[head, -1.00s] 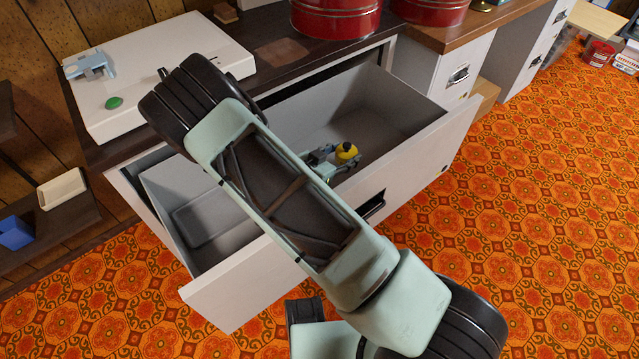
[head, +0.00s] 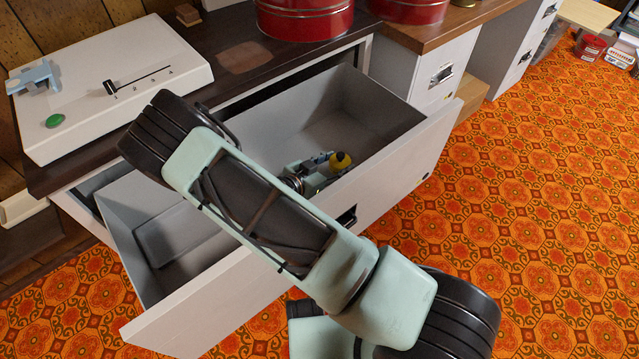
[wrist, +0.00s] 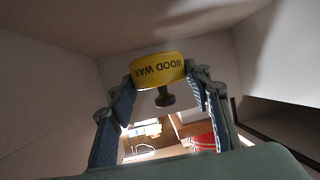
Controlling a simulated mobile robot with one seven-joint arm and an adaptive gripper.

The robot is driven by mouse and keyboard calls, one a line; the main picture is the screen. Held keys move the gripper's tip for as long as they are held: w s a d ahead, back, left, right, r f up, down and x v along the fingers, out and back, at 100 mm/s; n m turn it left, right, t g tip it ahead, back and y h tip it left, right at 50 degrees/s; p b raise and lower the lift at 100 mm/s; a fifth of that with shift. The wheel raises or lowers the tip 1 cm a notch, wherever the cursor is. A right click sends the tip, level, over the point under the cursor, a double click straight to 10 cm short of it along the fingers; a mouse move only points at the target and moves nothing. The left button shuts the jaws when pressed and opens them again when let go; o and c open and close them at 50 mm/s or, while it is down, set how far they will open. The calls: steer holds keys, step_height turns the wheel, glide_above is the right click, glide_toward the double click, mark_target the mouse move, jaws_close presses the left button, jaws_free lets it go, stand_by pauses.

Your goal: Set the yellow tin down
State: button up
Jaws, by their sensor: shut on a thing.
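The yellow tin (head: 341,161) is small in the head view, inside the open drawer's space near its front wall. In the wrist view the tin (wrist: 158,68) carries the words "WOOD WAX", upside down, and a dark knob-like piece shows just below it. My gripper (wrist: 160,82) is shut on the tin, one finger at each side. In the head view my gripper (head: 327,164) is partly hidden behind my arm. The open grey drawer (head: 390,150) surrounds it. I cannot tell whether the tin touches the drawer floor.
My arm crosses over the drawer and hides its middle. A white box with a slider and green button (head: 115,88) stands on the dark worktop (head: 245,57). Red round tins (head: 305,20) stand behind. The drawer's left part looks empty. Patterned orange carpet (head: 520,170) is clear at right.

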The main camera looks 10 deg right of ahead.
steer(key=shift+f+b, duration=0.75)
steer(key=shift+f, duration=2.25)
steer(key=shift+f, duration=0.15)
steer(key=o, duration=1.2)
steer(key=shift+o, duration=0.2)
steer(key=shift+r, duration=0.2)
steer(key=p+v, duration=0.2)
steer(key=v, duration=1)
steer(key=shift+p, duration=0.3)
